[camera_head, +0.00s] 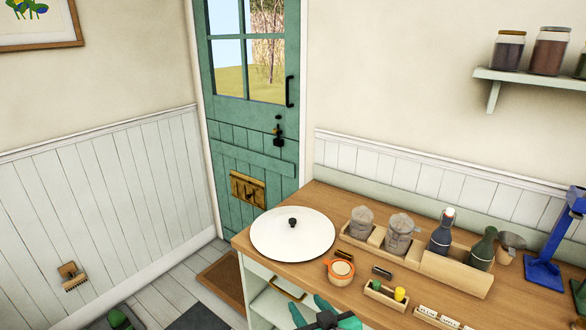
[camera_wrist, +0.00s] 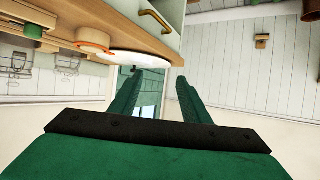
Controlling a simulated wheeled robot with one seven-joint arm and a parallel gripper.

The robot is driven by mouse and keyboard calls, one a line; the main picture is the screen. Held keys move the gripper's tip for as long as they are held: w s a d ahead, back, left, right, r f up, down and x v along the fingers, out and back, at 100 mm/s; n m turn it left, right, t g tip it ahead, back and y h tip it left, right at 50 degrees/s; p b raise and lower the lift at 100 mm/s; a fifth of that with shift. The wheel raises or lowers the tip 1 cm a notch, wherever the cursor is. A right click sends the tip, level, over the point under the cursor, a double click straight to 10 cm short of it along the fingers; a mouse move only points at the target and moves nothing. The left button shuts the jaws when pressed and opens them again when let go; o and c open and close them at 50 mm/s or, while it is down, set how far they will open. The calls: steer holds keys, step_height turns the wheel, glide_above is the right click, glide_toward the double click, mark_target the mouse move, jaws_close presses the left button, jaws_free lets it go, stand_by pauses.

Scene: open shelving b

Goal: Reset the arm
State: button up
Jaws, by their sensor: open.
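My gripper (camera_head: 307,304) is at the bottom edge of the head view, in front of the wooden counter's front side. In the wrist view my gripper (camera_wrist: 159,76) shows two green fingers spread apart with nothing between them. It is open and empty. The rest of my arm is mostly out of the head view.
Floor lies left.

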steer(key=s+a+f+m+t+h, duration=0.15)
steer(key=s+f+m+h, duration=0.3)
steer(key=s+f, duration=1)
steer(key=s+a+t, duration=0.1)
steer(key=s+a, duration=0.1)
steer(key=s, duration=2.1)
steer(key=shift+r+n+t, duration=0.15)
steer(key=shift+n+t, duration=0.2)
steer(key=c, duration=0.3)
steer(key=shift+w, duration=0.15)
